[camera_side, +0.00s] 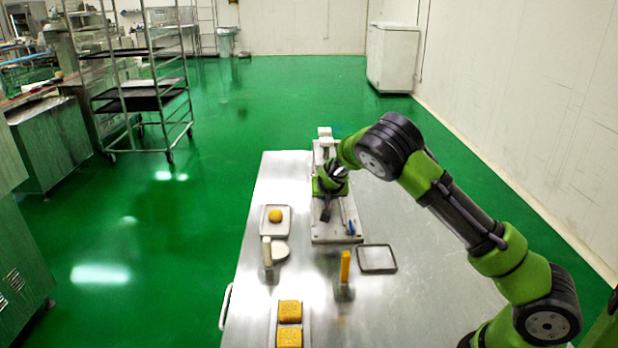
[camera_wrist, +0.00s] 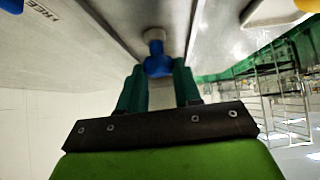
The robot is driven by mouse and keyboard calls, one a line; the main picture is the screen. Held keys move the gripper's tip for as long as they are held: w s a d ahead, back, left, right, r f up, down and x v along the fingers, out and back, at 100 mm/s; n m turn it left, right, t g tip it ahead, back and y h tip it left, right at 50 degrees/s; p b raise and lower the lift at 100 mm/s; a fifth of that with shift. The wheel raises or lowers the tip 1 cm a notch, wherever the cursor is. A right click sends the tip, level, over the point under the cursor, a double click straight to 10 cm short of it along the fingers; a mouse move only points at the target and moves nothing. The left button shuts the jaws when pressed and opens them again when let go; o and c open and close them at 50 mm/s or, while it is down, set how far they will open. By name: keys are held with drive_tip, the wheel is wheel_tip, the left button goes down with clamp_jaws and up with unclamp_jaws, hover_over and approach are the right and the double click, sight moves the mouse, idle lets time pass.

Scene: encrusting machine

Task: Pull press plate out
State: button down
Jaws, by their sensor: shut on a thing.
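The encrusting machine (camera_side: 347,213) is a long, light metal unit on the steel table, with an upright block at its far end. My gripper (camera_side: 325,213) is low over the machine. In the wrist view my gripper (camera_wrist: 159,77) has its two dark green fingers on either side of a blue knob (camera_wrist: 157,66) with a pale collar, and is shut on it. The knob sits at a grey strip between two metal surfaces. I cannot make out the outline of the press plate. My gripper hides the knob in the side view.
A blue part (camera_side: 351,228) is at the machine's near right corner. A tray (camera_side: 265,222) with a round yellow piece stands left. A dark-rimmed tray (camera_side: 377,258) and a yellow upright handle (camera_side: 345,266) are nearer. A tray (camera_side: 306,313) holds two yellow blocks. The table's right side is clear.

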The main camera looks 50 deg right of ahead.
drive_tip(key=s+a, duration=1.4)
drive_tip(key=shift+s+a, duration=0.2)
drive_tip(key=shift+s, duration=0.05)
drive_tip(key=c, duration=0.8)
unclamp_jaws()
